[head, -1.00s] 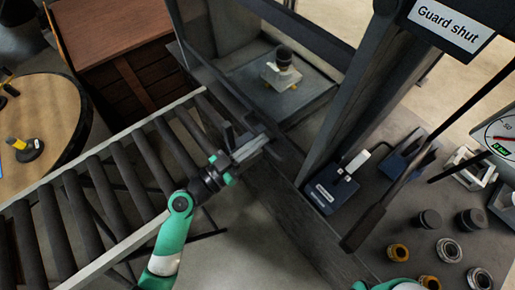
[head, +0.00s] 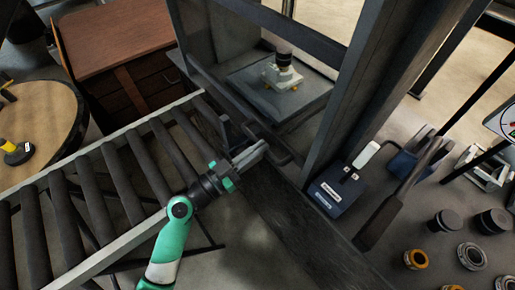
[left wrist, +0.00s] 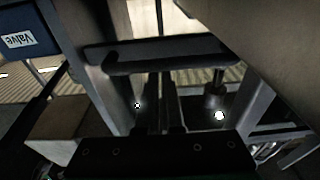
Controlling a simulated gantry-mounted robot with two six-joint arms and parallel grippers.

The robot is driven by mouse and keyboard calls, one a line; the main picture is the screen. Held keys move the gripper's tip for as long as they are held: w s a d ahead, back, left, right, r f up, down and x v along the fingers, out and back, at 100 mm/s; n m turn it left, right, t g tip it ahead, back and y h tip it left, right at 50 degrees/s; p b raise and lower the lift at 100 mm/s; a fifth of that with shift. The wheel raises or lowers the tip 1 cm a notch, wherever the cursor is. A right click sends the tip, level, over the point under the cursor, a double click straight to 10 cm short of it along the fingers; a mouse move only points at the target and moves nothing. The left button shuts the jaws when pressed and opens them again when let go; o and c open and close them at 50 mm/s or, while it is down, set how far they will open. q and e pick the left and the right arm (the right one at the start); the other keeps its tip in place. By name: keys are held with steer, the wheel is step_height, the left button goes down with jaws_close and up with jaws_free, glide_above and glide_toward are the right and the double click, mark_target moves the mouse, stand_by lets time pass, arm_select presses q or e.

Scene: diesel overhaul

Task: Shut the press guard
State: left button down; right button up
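The press (head: 345,110) stands at centre, with a dark frame around its bed. A pale part with a dark cylinder on top (head: 283,75) sits on the bed plate (head: 250,82). A dark bar handle (head: 283,157), apparently the guard's, is low at the front of the frame. My left gripper (head: 254,154) is close beside it. In the left wrist view the handle (left wrist: 160,52) crosses just beyond my fingertips (left wrist: 162,82). The fingers lie close together; whether a narrow gap remains is unclear, and I see no grip on the handle. My right gripper is out of view.
A roller conveyor (head: 90,190) lies left, under my left arm. A wooden cabinet (head: 115,45) and round table (head: 40,125) are behind left.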

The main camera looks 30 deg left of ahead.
arm_select(q)
step_height(320, 180, up, 4)
steer(key=p, duration=0.3)
steer(key=v, duration=0.9)
steer(key=shift+s+b, duration=0.15)
steer(key=shift+b, duration=0.2)
